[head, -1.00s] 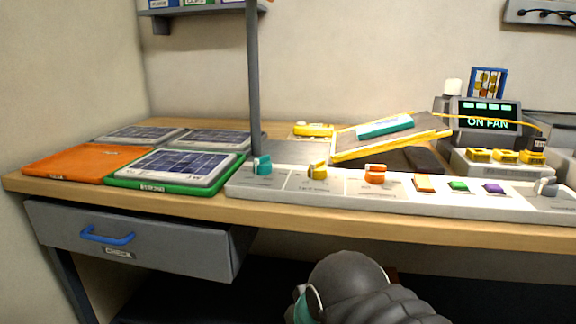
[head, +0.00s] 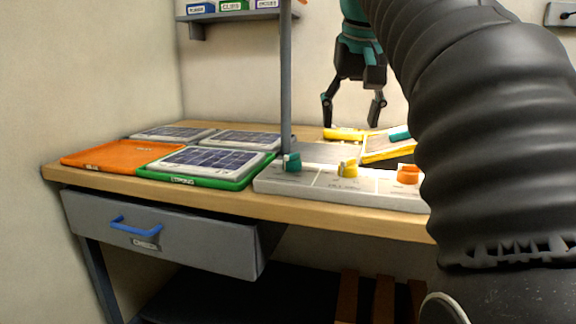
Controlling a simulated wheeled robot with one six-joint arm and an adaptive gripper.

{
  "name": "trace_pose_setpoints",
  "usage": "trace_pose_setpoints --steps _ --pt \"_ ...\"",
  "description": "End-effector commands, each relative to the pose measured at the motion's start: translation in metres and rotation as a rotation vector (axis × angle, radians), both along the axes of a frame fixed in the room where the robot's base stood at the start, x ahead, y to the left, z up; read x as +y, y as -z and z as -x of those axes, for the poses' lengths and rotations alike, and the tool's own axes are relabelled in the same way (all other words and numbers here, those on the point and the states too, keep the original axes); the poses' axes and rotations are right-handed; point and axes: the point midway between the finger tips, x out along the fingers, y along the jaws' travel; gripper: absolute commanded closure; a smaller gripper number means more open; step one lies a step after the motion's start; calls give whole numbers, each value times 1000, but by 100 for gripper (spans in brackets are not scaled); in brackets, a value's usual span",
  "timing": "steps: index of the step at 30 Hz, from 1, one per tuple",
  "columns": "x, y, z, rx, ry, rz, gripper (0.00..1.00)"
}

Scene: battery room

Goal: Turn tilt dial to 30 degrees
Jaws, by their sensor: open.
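Three dials stand in a row on the pale control panel (head: 320,186) along the bench's front: a teal dial (head: 292,162), a yellow dial (head: 349,168) and an orange dial (head: 409,175). Their labels are too small to read, so I cannot tell which is the tilt dial. My gripper (head: 352,112) hangs pointing down above the back of the bench, behind and above the yellow dial. Its two fingers are spread apart with nothing between them. My arm hides the right part of the panel.
A grey post (head: 286,80) rises behind the teal dial. A tilted yellow-edged board (head: 388,153) lies behind the panel. An orange tray (head: 105,154) and a green tray (head: 160,177) with a solar panel are at left. A drawer (head: 150,228) sits below, ajar.

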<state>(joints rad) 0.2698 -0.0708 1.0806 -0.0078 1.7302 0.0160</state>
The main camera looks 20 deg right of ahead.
Motion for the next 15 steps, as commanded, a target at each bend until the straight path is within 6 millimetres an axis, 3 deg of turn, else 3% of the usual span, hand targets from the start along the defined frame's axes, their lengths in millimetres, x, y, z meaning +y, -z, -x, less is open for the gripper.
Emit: trace_pose_setpoints --steps 8,15 --pt "-17 -20 -6 9 39 -3 33" --pt "-20 0 -12 10 42 -4 33"
